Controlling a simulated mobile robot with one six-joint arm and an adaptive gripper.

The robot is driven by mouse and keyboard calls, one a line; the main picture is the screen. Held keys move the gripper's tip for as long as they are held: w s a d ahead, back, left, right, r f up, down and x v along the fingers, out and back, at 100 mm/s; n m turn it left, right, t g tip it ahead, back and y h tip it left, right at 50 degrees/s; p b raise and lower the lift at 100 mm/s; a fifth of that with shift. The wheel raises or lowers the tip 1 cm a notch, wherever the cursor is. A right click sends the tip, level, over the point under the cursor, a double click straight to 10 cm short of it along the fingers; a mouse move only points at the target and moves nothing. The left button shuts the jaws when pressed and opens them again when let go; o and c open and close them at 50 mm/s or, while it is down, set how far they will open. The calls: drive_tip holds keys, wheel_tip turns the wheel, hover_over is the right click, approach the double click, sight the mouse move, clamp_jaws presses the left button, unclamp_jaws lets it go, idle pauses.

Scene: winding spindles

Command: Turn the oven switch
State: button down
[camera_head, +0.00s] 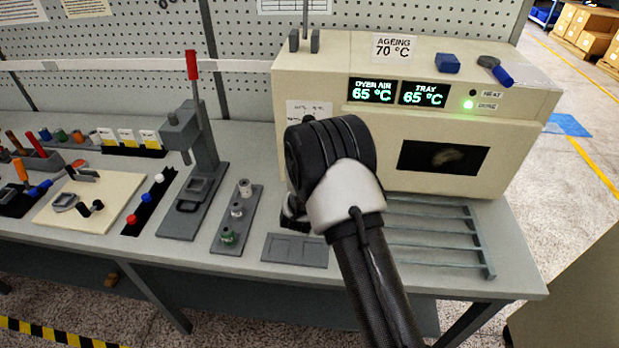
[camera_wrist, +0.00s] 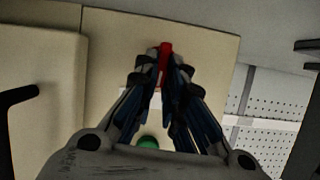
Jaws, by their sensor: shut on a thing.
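The cream oven (camera_head: 320,78) stands at the right of the bench, with a sign reading "AGEING 70 °C". Its two displays (camera_head: 398,92) each show 65 °C, and a green lamp (camera_head: 468,104) glows beside a lower label. In the wrist view, a red switch lever (camera_wrist: 165,48) stands out from the cream panel (camera_wrist: 110,50). My gripper (camera_wrist: 164,66) is shut on this lever, with its fingertips on either side. A green round part (camera_wrist: 148,142) shows below, between the fingers.
A wire rack (camera_head: 435,240) lies in front of the oven, and a flat grey tray (camera_head: 294,250) lies left of it. A press with a red handle (camera_head: 191,65) and a spindle holder (camera_head: 237,215) stand further left. A dark handle (camera_wrist: 18,97) shows left in the wrist view.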

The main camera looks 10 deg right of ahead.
drive_tip(key=shift+w+a+n+h+p, duration=0.1)
drive_tip(key=shift+a+n+h+p, duration=0.2)
drive_tip(key=shift+n+h+p, duration=0.55)
drive_tip(key=shift+w+a+f+n+h+p, duration=0.1)
drive_tip(key=shift+a+n+h+p, duration=0.1)
drive_tip(key=shift+n+h, duration=0.45)
drive_tip(key=shift+a+f+n+h+p, duration=0.1)
drive_tip(key=shift+n+h+p, duration=0.1)
drive_tip(key=shift+n, duration=0.8)
drive_tip(key=shift+r+g, duration=0.1)
drive_tip(key=shift+g, duration=0.2)
drive_tip(key=c, duration=1.7)
unclamp_jaws()
drive_tip(key=v, duration=1.2)
